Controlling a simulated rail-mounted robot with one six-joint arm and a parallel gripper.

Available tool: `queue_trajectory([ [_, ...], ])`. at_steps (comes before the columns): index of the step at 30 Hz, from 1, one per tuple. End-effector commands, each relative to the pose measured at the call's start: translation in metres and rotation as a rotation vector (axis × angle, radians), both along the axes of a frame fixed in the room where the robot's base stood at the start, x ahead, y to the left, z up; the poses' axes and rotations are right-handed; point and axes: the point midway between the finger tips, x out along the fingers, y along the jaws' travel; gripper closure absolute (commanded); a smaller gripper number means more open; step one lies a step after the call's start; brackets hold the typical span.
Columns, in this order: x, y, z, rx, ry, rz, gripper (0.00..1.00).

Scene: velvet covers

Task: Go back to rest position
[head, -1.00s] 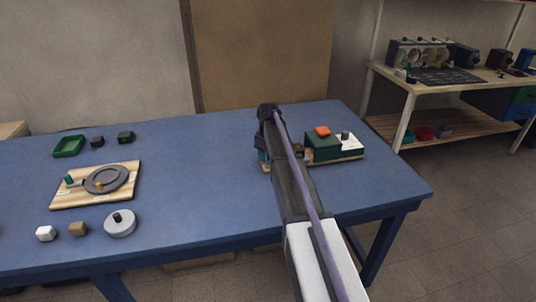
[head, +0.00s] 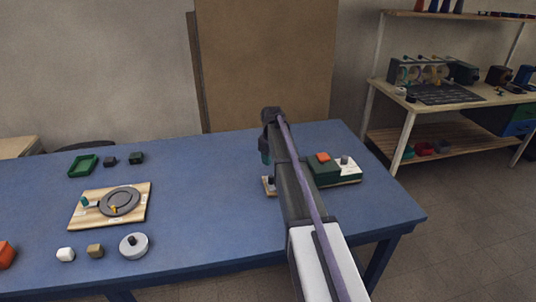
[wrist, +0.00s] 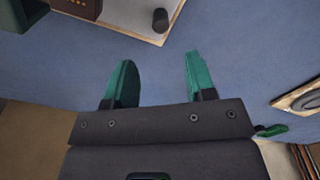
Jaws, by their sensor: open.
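My gripper (wrist: 160,80) is open and empty in the wrist view, with its two green fingers apart over the blue table (wrist: 160,55). In the head view my gripper (head: 267,157) hangs at the end of my raised arm, above the left end of a wooden board (head: 268,189). My arm hides the middle of that board. Nothing is between the fingers.
At left are a board with a grey ring (head: 119,201), a green tray (head: 83,165), a round grey container (head: 134,245) and small blocks. Shelves (head: 440,95) stand right.

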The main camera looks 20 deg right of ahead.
Motion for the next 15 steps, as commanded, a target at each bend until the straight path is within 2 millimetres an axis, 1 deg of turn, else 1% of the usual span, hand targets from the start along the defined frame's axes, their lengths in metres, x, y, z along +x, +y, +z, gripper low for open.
queue_trajectory([
  [4, 0.000, 0.000, 0.000, 0.000, 0.000, -0.007, 0.49],
  [6, -0.001, 0.000, 0.000, 0.000, 0.000, -0.067, 0.49],
  [7, -0.007, 0.002, 0.000, 0.000, 0.000, -0.118, 0.49],
  [8, -0.027, 0.008, 0.000, 0.000, 0.001, -0.185, 0.49],
  [9, -0.056, 0.020, 0.000, 0.000, 0.001, -0.259, 0.49],
  [10, -0.078, 0.033, 0.000, 0.000, 0.001, -0.304, 0.49],
  [11, -0.101, 0.048, 0.001, 0.000, 0.001, -0.344, 0.49],
  [12, -0.134, 0.071, 0.001, 0.000, 0.001, -0.392, 0.49],
  [14, -0.182, 0.104, 0.002, 0.000, 0.001, -0.448, 0.49],
  [15, -0.212, 0.124, 0.003, -0.001, 0.001, -0.471, 0.49],
])
